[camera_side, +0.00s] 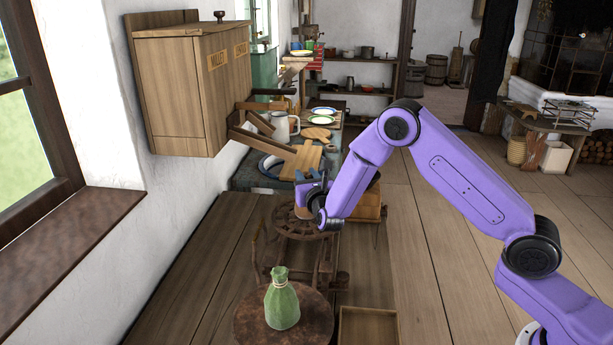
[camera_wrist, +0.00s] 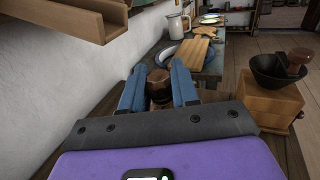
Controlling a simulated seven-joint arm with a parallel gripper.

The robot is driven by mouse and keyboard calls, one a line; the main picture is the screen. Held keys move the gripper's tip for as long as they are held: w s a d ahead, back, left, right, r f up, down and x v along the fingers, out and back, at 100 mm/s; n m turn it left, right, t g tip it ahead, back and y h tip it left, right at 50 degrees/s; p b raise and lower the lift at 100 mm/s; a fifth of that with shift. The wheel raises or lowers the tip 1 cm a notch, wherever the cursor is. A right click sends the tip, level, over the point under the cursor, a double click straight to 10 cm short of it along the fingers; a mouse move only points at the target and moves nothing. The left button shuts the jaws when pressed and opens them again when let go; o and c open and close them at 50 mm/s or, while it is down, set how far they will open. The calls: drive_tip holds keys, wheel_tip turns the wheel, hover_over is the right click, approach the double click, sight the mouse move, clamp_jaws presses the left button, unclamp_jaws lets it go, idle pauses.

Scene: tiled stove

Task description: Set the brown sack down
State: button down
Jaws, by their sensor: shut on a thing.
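My gripper (camera_side: 312,190) is shut on a dark brown thing, which I take to be the brown sack (camera_wrist: 158,84). In the wrist view it sits between the two blue fingers (camera_wrist: 157,88), and only its upper part shows clearly. In the side view a small brown part of it (camera_side: 303,211) shows under the gripper, mostly hidden by the fingers and wrist. It appears above or in front of a dark wooden wheel (camera_side: 300,228); I cannot tell whether it touches anything.
A green tied sack (camera_side: 282,302) stands on a round wooden stool top (camera_side: 247,322). A wooden grinder with a black bowl (camera_wrist: 273,98) is to the right. A wall cabinet (camera_side: 178,95) with a lowered chute hangs on the left. A table behind holds a pitcher (camera_side: 280,126) and boards.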

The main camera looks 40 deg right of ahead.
idle(0.3)
drive_tip(key=c, duration=0.8)
unclamp_jaws()
drive_tip(key=shift+f, duration=0.1)
drive_tip(key=shift+c, duration=0.2)
